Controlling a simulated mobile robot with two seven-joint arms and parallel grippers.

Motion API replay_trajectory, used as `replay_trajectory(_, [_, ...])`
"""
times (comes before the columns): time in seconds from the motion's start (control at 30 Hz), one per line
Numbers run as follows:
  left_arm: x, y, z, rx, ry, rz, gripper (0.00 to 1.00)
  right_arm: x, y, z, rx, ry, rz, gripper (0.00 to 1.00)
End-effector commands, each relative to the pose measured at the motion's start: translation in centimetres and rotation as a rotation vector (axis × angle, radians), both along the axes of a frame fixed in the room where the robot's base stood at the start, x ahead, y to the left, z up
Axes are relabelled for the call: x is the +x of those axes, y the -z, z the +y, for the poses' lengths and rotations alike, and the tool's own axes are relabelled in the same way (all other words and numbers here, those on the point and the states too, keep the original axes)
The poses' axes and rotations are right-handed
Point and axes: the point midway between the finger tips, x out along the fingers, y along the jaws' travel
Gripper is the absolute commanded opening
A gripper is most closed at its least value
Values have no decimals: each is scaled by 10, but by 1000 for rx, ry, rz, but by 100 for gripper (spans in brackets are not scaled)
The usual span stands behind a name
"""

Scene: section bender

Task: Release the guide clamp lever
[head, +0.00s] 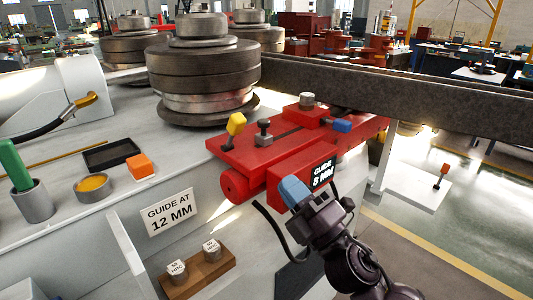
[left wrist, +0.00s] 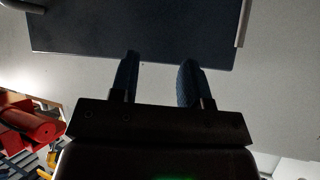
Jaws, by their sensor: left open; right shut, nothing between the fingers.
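The red guide assembly (head: 285,150) sits at the edge of the machine table, beside the steel bar. A lever with a yellow knob (head: 236,123) stands upright at its left end. A blue knob (head: 341,125) sticks out at its right. I cannot tell which is the clamp lever. The guide's display (head: 322,174) reads "GUIDE 8 MM". My right gripper (head: 293,192) is shut and empty, with blue fingertips in front of the red block, just left of the display; contact is unclear. My left gripper (left wrist: 157,78) is open and empty in the left wrist view, fingertips near a dark panel.
Big stacked rollers (head: 205,75) and a long steel bar (head: 400,88) stand behind the guide. A sign (head: 169,212) reads "GUIDE AT 12 MM". A wooden block (head: 197,274) with metal pieces sits below. A green-handled tool in a cup (head: 33,202) stands at left.

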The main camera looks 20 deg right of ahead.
Motion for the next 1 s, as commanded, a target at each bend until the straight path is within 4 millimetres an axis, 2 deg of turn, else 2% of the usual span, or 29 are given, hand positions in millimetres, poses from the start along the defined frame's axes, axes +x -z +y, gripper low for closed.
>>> replay_trajectory(0.3, [4, -19, 0, -2, -2, -23, 43, 36, -28, 13, -2, 0, -6, 0])
replay_trajectory(0.7, [-5, -28, 2, -2, -11, -11, 43, 89, -58, 32, -1, 1, -4, 0])
replay_trajectory(1.0, [2, -39, 2, -2, -8, -29, 43, 109, -68, 39, 0, 1, 0, 0])
